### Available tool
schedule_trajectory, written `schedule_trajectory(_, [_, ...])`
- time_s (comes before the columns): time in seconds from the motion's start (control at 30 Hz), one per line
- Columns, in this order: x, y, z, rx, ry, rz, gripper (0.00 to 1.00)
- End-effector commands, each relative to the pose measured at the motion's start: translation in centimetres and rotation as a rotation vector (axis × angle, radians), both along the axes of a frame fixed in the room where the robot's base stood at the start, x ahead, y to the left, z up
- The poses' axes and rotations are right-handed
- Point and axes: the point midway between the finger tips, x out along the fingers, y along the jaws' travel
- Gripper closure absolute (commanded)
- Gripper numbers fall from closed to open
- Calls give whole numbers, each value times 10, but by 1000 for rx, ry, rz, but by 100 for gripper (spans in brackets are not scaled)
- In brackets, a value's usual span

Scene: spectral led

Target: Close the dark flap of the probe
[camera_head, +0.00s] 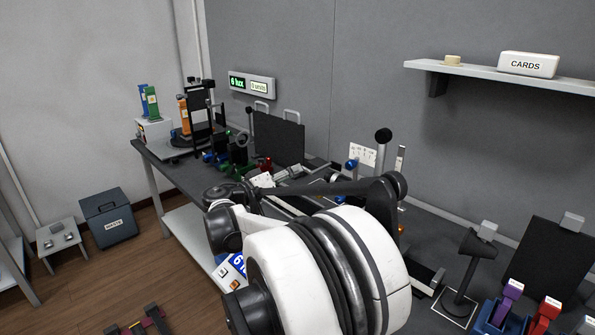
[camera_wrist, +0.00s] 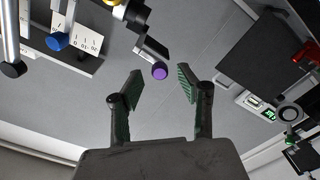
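In the wrist view, my gripper (camera_wrist: 158,85) is open, with its two green-padded fingers apart and nothing between the pads. Just beyond the fingertips is a small dark plate (camera_wrist: 152,48) with a round purple knob (camera_wrist: 159,71) at its end. The plate looks like the probe's flap and juts at a slant from a black cylindrical body (camera_wrist: 132,14), which looks like the probe. The knob lies between the fingertip lines in the picture; its distance in depth is unclear. In the head view, my arm covers much of the bench's middle, and I cannot make out the probe clearly.
A dark upright panel (camera_head: 279,138) stands behind the bench equipment; one also shows in the wrist view (camera_wrist: 264,50). A blue knob (camera_wrist: 57,41) and white scale card (camera_wrist: 88,40) are at upper left there. A lux display (camera_head: 251,86) hangs on the wall. Coloured holders (camera_head: 510,300) stand front right.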

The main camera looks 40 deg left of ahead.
Motion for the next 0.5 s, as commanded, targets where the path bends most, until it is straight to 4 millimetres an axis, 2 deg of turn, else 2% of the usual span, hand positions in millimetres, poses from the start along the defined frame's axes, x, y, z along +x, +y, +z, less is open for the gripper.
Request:
schedule_trajectory(0.2, [25,-3,0,0,0,0,64])
schedule_trajectory(0.5, [31,-4,0,0,1,1,64])
